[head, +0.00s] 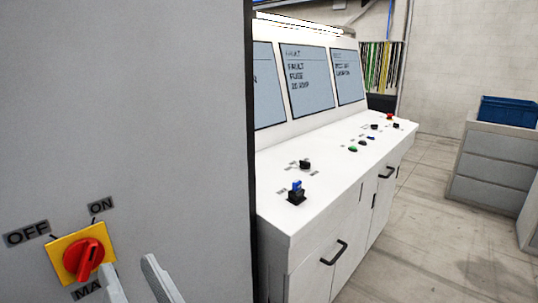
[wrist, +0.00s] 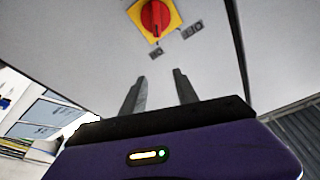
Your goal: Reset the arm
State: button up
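My gripper (head: 137,282) is at the bottom of the head view, with its two grey fingers apart and nothing between them. It is in front of a grey cabinet (head: 125,110), close to a red rotary switch (head: 84,258) on a yellow plate. The switch has OFF and ON labels; a lower label is partly cut off behind a finger. In the wrist view the open fingers (wrist: 157,88) point toward the cabinet face, and the red switch (wrist: 155,18) is beyond their tips. I cannot tell the exact gap to the cabinet.
A white control desk (head: 330,175) with buttons, a blue-topped switch (head: 296,189) and screens (head: 308,80) showing fault text stands right of the cabinet. A grey drawer unit (head: 495,165) with a blue bin (head: 508,110) is at far right. Floor (head: 415,230) between them is clear.

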jog(key=s+d+f+m+t+h, duration=0.1)
jog(key=s+d+f+t+h, duration=0.2)
jog(key=d+f, duration=0.6)
jog(key=s+d+f+m+t+h, duration=0.1)
jog(key=s+d+f+m+h, duration=0.3)
jog(key=d, duration=0.9)
jog(key=s+d+f+g+h, duration=0.2)
jog(key=s+d+f+h, duration=0.2)
jog(key=s, duration=0.5)
jog(key=s+d+f+g+h, duration=0.2)
jog(key=s+d+f+h, duration=0.1)
jog(key=s+d+f, duration=0.6)
jog(key=shift+s+d+h, duration=0.2)
jog(key=shift+d+h, duration=0.2)
jog(key=shift+d, duration=0.35)
jog(key=shift+f, duration=0.1)
